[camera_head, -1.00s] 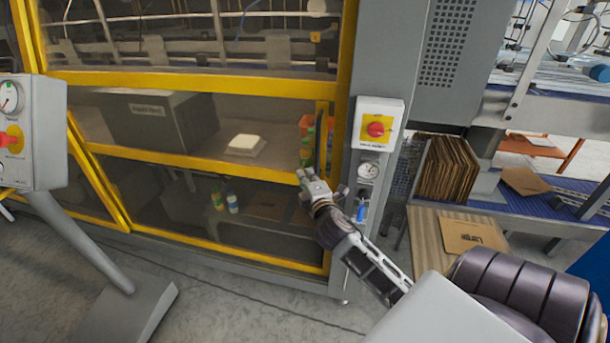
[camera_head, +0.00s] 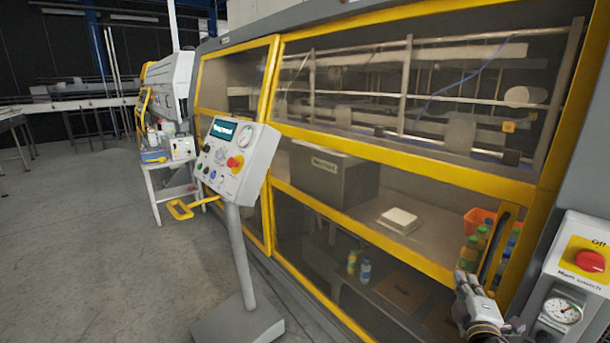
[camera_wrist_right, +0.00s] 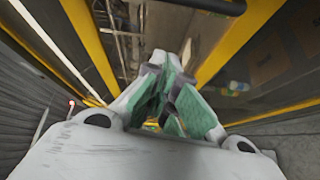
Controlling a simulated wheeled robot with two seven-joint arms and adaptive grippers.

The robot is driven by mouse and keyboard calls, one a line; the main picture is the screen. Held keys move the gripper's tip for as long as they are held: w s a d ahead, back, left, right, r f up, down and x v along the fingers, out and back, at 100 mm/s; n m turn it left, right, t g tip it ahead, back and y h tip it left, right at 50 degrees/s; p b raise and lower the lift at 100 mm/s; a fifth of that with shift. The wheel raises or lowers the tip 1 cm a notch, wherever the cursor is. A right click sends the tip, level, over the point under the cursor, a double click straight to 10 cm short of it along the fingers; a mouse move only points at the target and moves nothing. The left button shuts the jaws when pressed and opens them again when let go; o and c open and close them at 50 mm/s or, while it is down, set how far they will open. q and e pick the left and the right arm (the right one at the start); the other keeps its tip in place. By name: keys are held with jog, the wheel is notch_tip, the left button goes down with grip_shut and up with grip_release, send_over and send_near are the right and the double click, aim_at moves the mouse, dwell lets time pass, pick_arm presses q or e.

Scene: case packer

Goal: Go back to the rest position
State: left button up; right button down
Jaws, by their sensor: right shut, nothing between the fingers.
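My right gripper (camera_head: 472,287) shows at the lower right of the head view, in front of the machine's yellow-framed door, close to the dark vertical door handle (camera_head: 497,247). It is shut and empty. In the right wrist view its green-padded fingers (camera_wrist_right: 172,100) are close together, with the yellow frame and dark glass beyond them. I cannot tell whether it touches the door. My left gripper is not in view.
A control panel (camera_head: 235,160) on a slanted post stands left of the door. The main switch box (camera_head: 575,262) and a gauge (camera_head: 562,310) are at right. Behind the glass are bottles (camera_head: 365,270) and a grey box (camera_head: 328,177). Open floor (camera_head: 100,240) lies left.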

notch_tip(320, 180, down, 25)
jog(key=d+m+g+y, duration=0.2)
jog(key=m+g+y, duration=0.1)
jog(key=m+g, duration=0.15)
jog(key=s+f+m+g, duration=0.2)
jog(key=s+f, duration=0.3)
jog(key=f, duration=0.7)
jog(key=s+f+m+g, duration=0.15)
jog(key=s+f, duration=0.45)
jog(key=f, duration=0.6)
jog(key=s+a+f+m+g+y, duration=0.1)
jog(key=s+a+f+g, duration=0.2)
jog(key=s+f, duration=0.8)
jog(key=s+a+f+m+g+y, duration=0.1)
jog(key=s+a+f+g, duration=0.2)
jog(key=s+f, duration=0.85)
jog(key=s+a+f+g, duration=0.1)
jog(key=s+a, duration=0.2)
jog(key=s, duration=0.4)
jog(key=s+a+f+g, duration=0.1)
jog(key=s+a, duration=0.1)
jog(key=s, duration=0.5)
jog(key=a+y, duration=0.1)
jog(key=a, duration=0.5)
jog(key=shift+a+f, duration=0.15)
jog(key=shift+f, duration=0.25)
